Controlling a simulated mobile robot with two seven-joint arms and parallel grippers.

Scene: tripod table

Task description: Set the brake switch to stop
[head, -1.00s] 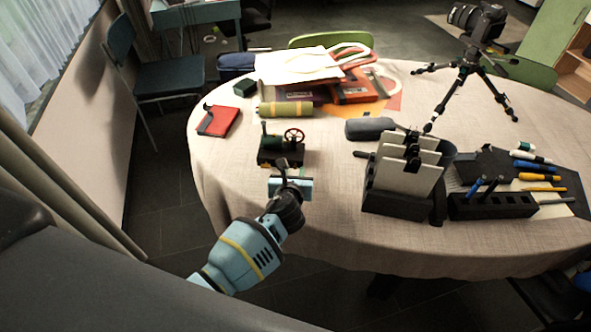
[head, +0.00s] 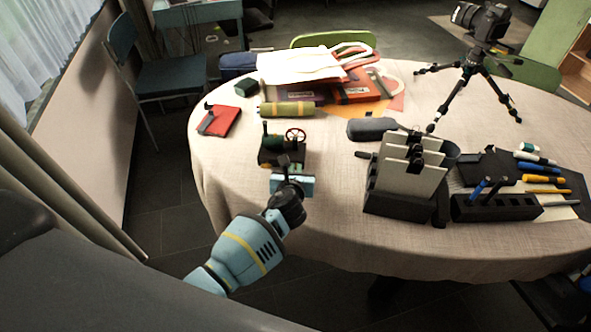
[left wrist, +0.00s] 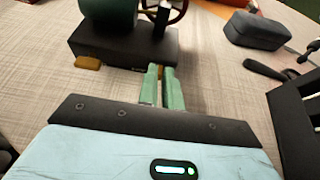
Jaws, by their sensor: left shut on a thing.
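A small model machine (head: 270,156) with a black base, a green body and a red wheel (head: 295,136) stands near the table's front left edge. In the left wrist view its black base (left wrist: 120,46) is just ahead of my fingers, with a yellowish foot at its near left corner. My left gripper (left wrist: 162,78) has two green fingers almost together, their tips at the base's near side. They are shut on the brake switch, a small part largely hidden between them. In the head view my left gripper (head: 286,170) hides that side of the machine. My right gripper is out of view.
A card rack (head: 405,180) and a pen holder (head: 496,206) stand to the right. A grey case (head: 371,128), a yellow-green roll (head: 286,109) and a red notebook (head: 221,121) lie farther back. A camera tripod (head: 467,85) stands at back right. Cloth left of the machine is clear.

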